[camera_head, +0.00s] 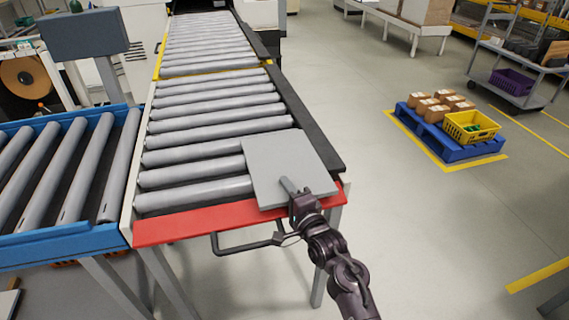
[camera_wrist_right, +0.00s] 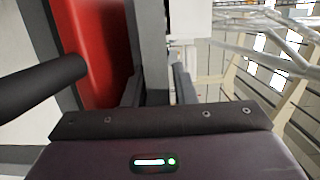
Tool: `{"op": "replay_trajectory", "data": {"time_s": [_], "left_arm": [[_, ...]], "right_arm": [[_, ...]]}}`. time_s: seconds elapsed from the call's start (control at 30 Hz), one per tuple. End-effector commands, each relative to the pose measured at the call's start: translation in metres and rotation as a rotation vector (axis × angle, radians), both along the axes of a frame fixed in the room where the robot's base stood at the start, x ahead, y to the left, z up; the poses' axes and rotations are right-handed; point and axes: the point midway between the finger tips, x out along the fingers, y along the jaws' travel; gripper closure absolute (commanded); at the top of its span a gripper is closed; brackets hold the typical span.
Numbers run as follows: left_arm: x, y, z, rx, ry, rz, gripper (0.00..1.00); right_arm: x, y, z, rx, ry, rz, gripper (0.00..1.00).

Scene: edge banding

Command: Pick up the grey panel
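The grey panel (camera_head: 290,160) lies flat on the front right end of the roller conveyor, its near corner reaching over the red end bar. My right gripper (camera_head: 290,187) is at the panel's front edge, with one finger above its top face. In the right wrist view the panel (camera_wrist_right: 151,45) shows edge-on between the two fingers (camera_wrist_right: 158,88). A narrow gap shows on the right finger's side, so the gripper looks open around the edge. The finger under the panel is hidden in the head view. My left gripper is not in view.
The red end bar (camera_head: 235,214) crosses the conveyor's front, with a dark bent rod (camera_head: 245,245) below it. A blue-framed roller conveyor (camera_head: 65,245) adjoins on the left. A blue pallet (camera_head: 455,149) with boxes and a yellow crate stands right. Floor between is clear.

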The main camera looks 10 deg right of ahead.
Motion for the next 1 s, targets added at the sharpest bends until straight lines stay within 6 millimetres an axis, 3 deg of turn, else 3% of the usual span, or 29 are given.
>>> {"op": "replay_trajectory", "data": {"time_s": [0.03,0.23,0.73,1.0], "left_arm": [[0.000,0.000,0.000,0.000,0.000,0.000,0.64],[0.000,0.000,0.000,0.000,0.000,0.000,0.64],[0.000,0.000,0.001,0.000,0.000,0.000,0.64],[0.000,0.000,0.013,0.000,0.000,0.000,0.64]], "right_arm": [[0.000,0.000,0.000,0.000,0.000,0.000,0.75],[0.000,0.000,0.000,-0.001,0.000,0.000,1.00],[0.000,0.000,0.004,-0.001,-0.006,0.000,1.00],[0.000,0.000,0.016,0.000,-0.007,0.000,1.00]]}}
